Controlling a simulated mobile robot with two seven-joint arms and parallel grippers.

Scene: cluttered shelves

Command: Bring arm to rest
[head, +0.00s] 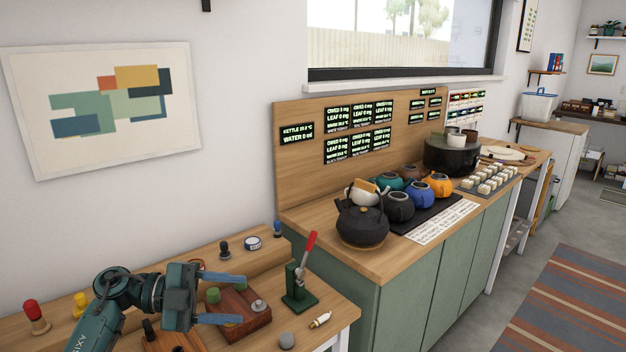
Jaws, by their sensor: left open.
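My left arm comes in from the lower left over a wooden workbench. My left gripper (222,299) is open, with its two blue fingers spread apart and pointing right. Its fingers are over or beside a dark reddish-brown wooden block (247,309) with a green knob (213,295) and a grey knob. I cannot tell whether the fingers touch the block. Nothing shows held between the fingers. My right gripper is not in the picture.
A green lever press (299,287) with a red handle stands right of the gripper. A black kettle (362,222) and several colored teapots stand on the green-fronted counter (400,290). Red (36,316) and yellow (81,304) knobs stand at left. The floor at right is clear around a striped rug (565,305).

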